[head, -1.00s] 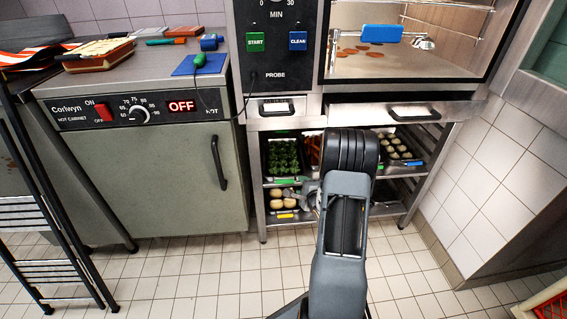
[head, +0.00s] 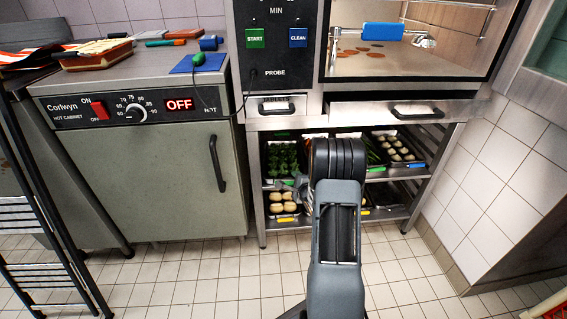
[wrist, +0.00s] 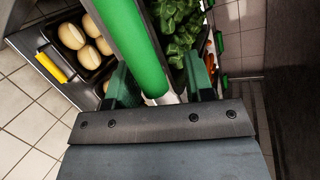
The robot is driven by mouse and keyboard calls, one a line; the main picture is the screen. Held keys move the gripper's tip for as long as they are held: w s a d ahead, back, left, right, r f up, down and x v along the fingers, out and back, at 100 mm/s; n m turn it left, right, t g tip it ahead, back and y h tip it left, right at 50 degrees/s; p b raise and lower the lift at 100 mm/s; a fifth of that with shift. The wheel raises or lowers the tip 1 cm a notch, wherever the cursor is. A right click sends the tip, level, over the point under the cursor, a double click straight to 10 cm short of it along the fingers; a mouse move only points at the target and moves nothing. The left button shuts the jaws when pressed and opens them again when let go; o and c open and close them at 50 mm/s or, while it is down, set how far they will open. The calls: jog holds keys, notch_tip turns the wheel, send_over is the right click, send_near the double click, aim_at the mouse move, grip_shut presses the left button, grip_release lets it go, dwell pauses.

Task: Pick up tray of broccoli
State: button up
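The tray of broccoli (head: 270,178) sits on the upper shelf under the oven, at the left. Its dark green florets (wrist: 180,25) show close up in the wrist view. A bright green handle (wrist: 136,45) runs along the tray's front. My gripper (wrist: 162,82) is open, with one finger on each side of the handle's near end. A gap shows between the handle and the right finger; contact with the left finger is unclear. In the head view my gripper (head: 302,187) is at the tray's front right corner, partly hidden by my arm.
A tray of potatoes or rolls (head: 283,208) with a yellow handle (wrist: 57,66) is on the shelf below. Another tray (head: 398,148) with a blue handle is at the upper right. A drawer (head: 400,112) overhangs the shelves. The hot cabinet (head: 150,180) stands to the left.

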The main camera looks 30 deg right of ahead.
grip_shut()
dwell(0.5)
jog(key=shift+r, duration=0.1)
